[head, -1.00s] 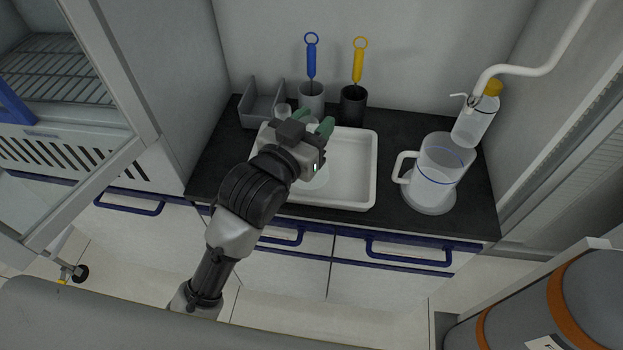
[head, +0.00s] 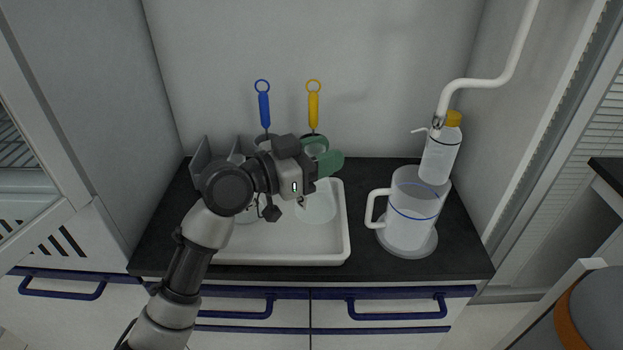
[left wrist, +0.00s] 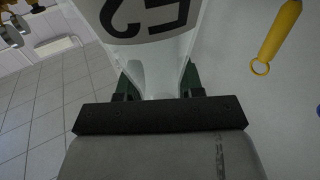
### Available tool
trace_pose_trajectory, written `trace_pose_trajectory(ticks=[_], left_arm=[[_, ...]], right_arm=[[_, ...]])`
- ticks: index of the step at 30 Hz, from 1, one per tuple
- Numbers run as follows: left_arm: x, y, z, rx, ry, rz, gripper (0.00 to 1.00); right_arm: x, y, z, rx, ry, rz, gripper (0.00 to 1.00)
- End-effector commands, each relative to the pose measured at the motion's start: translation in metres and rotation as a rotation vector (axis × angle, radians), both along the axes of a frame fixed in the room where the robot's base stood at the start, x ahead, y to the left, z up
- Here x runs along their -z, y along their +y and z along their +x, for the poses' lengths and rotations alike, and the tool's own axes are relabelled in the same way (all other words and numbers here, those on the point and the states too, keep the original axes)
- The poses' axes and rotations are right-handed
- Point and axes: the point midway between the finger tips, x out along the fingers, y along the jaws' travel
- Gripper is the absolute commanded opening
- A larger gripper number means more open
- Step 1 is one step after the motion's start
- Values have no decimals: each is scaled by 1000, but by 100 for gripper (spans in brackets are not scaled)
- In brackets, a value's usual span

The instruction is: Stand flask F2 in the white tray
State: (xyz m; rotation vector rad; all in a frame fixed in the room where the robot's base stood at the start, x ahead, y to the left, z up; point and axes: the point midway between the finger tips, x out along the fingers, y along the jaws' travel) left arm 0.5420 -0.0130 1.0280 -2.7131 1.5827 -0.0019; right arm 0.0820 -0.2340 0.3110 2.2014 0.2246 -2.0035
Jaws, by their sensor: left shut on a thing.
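Flask F2 (head: 316,207) is a clear, wide-bottomed flask, seen over the right half of the white tray (head: 280,257). My left gripper (head: 322,158) has green fingers and is shut on its neck. In the left wrist view, the flask (left wrist: 155,60) sits between the green fingers, its F2 label upside down in the picture. The flask looks roughly upright. I cannot tell whether its base touches the tray floor. My wrist hides part of the tray and flask. My right gripper is not in view.
Behind stand holders with a blue-handled brush (head: 264,108) and a yellow-handled one (head: 313,105). A clear jug (head: 413,208) and a wash bottle (head: 440,152) stand right.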

Motion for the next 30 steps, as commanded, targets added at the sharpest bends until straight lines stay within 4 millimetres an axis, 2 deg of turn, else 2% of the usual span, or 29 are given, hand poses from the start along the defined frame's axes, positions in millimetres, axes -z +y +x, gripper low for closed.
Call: trace_pose_trajectory(ticks=[5, 8, 15, 26, 27, 30], left_arm=[[12, 13, 15, -1, 0, 0, 0], [19, 15, 17, 0, 2, -1, 0], [51, 15, 16, 0, 3, -1, 0], [55, 15, 16, 0, -1, 0, 0], [56, 15, 16, 0, -1, 0, 39], [55, 15, 16, 0, 0, 0, 54]], right_arm=[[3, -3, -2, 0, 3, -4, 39], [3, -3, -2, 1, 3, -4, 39], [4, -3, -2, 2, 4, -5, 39], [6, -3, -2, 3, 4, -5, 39], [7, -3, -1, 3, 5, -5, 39], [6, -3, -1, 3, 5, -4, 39]])
